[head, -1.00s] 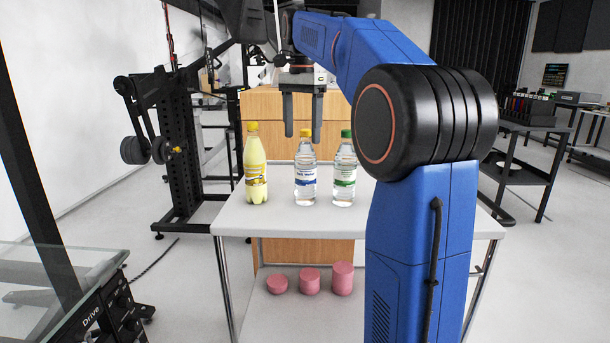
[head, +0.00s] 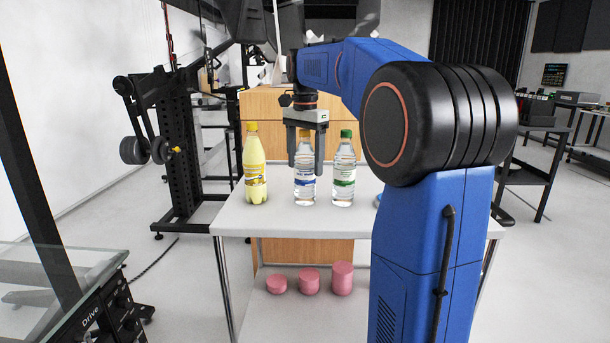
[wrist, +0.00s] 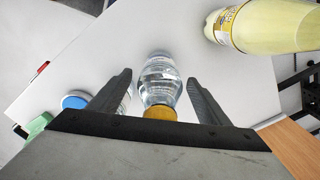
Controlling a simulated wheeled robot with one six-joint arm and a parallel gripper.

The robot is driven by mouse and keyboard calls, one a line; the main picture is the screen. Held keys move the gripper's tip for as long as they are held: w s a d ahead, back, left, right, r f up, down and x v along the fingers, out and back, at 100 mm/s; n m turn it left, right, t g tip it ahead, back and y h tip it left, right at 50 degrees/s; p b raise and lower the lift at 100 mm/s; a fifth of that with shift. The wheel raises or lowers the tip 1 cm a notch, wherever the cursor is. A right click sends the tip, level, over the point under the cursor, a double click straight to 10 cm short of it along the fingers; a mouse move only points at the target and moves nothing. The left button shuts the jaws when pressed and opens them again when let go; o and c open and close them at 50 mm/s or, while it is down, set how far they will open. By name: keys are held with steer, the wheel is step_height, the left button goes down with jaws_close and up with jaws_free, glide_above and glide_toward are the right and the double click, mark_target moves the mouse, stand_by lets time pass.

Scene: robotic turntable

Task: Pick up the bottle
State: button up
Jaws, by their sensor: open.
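Three bottles stand upright in a row on a white table (head: 240,218). The middle one is a clear bottle (head: 305,190) with an orange-yellow cap and a blue-and-white label. A yellow bottle (head: 255,172) stands to its left, and a clear bottle with a green cap (head: 344,172) to its right. My gripper (head: 305,172) points down, open, with one finger on each side of the middle bottle's upper part. In the wrist view the middle bottle (wrist: 160,80) lies between the two open fingers (wrist: 160,92), with visible gaps on both sides.
The yellow bottle (wrist: 268,26) is at the upper right in the wrist view. A blue round thing (wrist: 74,101) and a green cap (wrist: 38,124) show at the left. Pink cylinders (head: 309,281) stand on the lower shelf. The table front is clear.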

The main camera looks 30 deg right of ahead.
steer(key=c, duration=1.6)
